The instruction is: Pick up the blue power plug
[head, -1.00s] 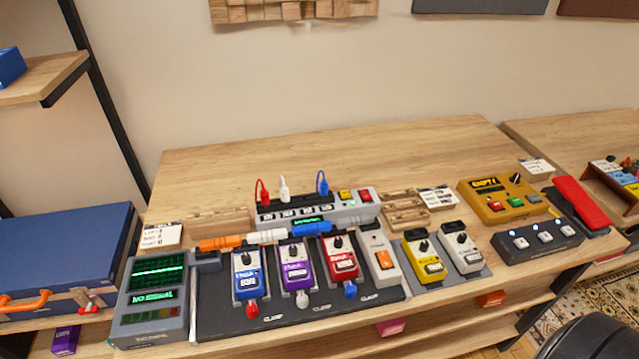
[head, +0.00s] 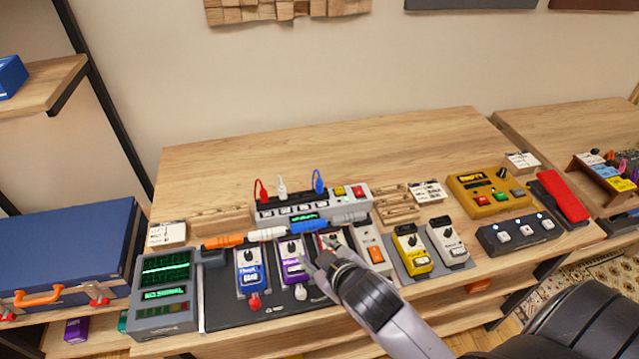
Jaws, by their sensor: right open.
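A blue plug (head: 319,182) stands upright in the back of the grey power supply (head: 264,213), right of a white plug (head: 282,187) and a red plug (head: 262,190). My right gripper (head: 318,248) is open over the pedalboard (head: 222,309), in front of the power supply and apart from the blue plug. It covers most of the red pedal (head: 331,240) and hides the blue piece at that pedal's front edge. I cannot tell whether it touches the pedals. My left gripper is not in view.
Blue (head: 250,270) and purple (head: 291,268) pedals sit left of my right gripper; a grey switch box (head: 372,247) and yellow pedal (head: 411,247) sit right. A scope box (head: 165,293) stands left. The wooden table (head: 330,147) is clear behind the power supply.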

